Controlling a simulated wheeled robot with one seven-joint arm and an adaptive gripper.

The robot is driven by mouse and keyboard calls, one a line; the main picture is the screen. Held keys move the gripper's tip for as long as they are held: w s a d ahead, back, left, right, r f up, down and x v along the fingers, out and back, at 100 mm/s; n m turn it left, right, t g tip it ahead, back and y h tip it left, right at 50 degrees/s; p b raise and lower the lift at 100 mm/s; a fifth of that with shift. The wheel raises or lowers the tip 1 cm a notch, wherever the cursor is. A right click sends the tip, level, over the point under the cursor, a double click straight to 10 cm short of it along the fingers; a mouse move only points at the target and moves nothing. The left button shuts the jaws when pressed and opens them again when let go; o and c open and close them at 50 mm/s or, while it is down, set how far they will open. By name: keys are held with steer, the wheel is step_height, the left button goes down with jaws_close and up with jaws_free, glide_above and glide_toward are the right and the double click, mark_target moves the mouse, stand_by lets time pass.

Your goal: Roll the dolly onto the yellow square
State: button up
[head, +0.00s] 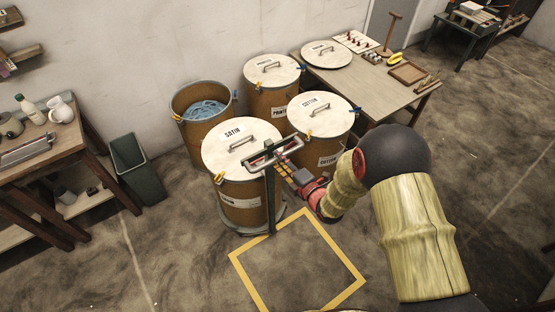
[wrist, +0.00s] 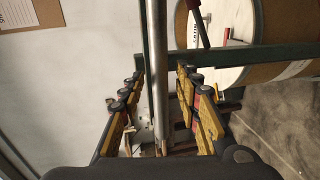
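The dolly (head: 272,205) has a low round base and a green upright post with a handle bar (head: 262,158) on top. It carries the brown drum (head: 241,192) with a white lid marked SATIN. The yellow square (head: 348,289) is a tape outline on the floor, in front and right of the dolly. The dolly's near edge is at the square's back-left line; its drum is outside. My gripper (head: 284,161) is at the handle. In the wrist view, the metal handle bar (wrist: 157,75) runs between the spread fingers (wrist: 157,112), with gaps visible on both sides.
Other drums stand close behind: an open one with blue material (head: 203,122), one marked COTTON (head: 321,125) and another (head: 270,95). A bin (head: 137,168) and workbench (head: 45,150) are left, a table (head: 375,96) behind right. Floor inside the square is clear.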

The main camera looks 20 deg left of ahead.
steer(key=shift+x, duration=1)
steer(key=shift+s, duration=0.1)
steer(key=shift+c, duration=1.4)
jaws_close()
